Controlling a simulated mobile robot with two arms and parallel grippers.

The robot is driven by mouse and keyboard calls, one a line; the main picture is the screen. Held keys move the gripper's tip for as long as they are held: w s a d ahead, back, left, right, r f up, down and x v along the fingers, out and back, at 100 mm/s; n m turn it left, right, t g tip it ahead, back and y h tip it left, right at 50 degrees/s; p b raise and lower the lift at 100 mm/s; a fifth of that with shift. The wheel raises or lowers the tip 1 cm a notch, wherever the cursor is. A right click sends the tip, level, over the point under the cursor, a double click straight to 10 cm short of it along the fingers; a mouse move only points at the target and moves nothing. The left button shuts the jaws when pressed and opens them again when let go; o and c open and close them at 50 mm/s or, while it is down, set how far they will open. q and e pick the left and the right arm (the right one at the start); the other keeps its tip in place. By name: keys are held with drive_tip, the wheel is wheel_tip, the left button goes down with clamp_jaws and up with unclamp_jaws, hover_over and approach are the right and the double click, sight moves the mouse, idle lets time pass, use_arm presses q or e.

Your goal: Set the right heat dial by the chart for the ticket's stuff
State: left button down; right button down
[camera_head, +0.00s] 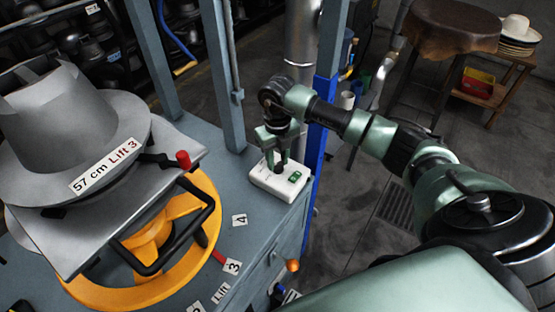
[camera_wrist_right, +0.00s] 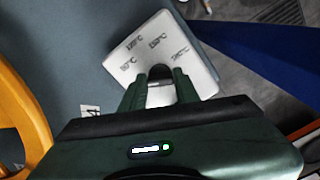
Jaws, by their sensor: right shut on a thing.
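My right gripper (camera_head: 277,158) points down over the box. In the right wrist view the box (camera_wrist_right: 190,45) carries several temperature marks in °C, too blurred to read surely. The dark dial knob (camera_wrist_right: 160,72) sits between the fingers of my right gripper (camera_wrist_right: 160,88), which is shut on it. The fingers hide much of the knob, so I cannot tell its setting. I see no chart or ticket. My left gripper is not in view.
A grey hat-shaped metal form (camera_head: 70,130) labelled "57 cm Lift 3" stands at left above a yellow handwheel (camera_head: 205,190). A red-tipped lever (camera_head: 183,159) juts from it. Number tags "4" (camera_head: 239,220) and "3" (camera_head: 232,267) lie on the bench. A blue post (camera_head: 318,140) stands beside the box.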

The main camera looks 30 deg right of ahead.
drive_tip(key=shift+w+d+r+m, duration=0.1)
drive_tip(key=shift+m, duration=2.1)
drive_tip(key=c, duration=1)
unclamp_jaws()
drive_tip(key=shift+c, duration=0.2)
wheel_tip(320, 180, up, 8)
drive_tip(key=shift+f+b, duration=0.1)
drive_tip(key=shift+b, duration=0.95)
